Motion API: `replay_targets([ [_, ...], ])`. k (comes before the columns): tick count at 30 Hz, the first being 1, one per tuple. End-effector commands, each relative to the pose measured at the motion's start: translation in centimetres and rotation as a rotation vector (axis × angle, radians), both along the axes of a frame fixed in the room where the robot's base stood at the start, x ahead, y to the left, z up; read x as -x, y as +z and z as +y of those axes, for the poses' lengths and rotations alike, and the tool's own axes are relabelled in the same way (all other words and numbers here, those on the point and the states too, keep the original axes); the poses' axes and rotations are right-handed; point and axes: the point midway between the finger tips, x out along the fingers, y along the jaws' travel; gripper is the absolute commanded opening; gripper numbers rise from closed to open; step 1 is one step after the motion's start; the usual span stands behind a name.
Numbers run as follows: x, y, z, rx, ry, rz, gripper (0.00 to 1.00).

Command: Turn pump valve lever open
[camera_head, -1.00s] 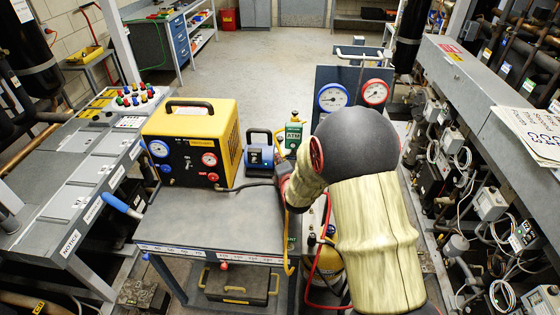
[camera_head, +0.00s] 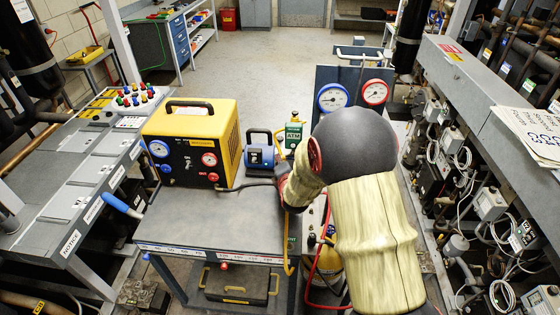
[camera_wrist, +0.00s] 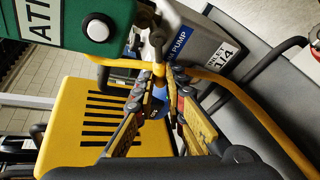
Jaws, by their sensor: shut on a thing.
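The blue-and-grey pump (camera_head: 259,157) stands on the cart top, right of the yellow machine. In the wrist view the grey block marked PUMP (camera_wrist: 205,50) is at the top centre, beside a green ATM block (camera_wrist: 90,22). My gripper (camera_wrist: 171,78) is in front of these blocks. Its fingers converge and are shut on a thin, dark part at the fittings, which I take to be the pump valve lever; the fingertips mostly hide it, and its angle cannot be told. In the head view my arm hides the fingertips.
The yellow machine (camera_head: 200,140) stands left of the pump. A yellow hose (camera_wrist: 262,112) curves close around my fingers. The cart's front top (camera_head: 205,215) is clear.

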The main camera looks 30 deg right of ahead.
Motion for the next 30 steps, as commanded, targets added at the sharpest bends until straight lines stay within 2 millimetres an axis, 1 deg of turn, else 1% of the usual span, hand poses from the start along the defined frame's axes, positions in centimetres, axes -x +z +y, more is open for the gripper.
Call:
replay_targets([
  [4,0.06,-0.26,-0.02,0.036,0.001,0.027,0.00],
  [12,0.07,-0.30,-0.04,0.039,0.001,0.031,0.00],
  [13,0.07,-0.30,-0.04,0.039,0.001,0.031,0.13],
  [21,0.05,-0.26,-0.06,0.040,0.001,0.029,0.29],
  [23,0.05,-0.25,-0.06,0.040,0.001,0.028,0.31],
  [30,0.04,-0.21,-0.06,0.039,0.001,0.028,0.31],
])
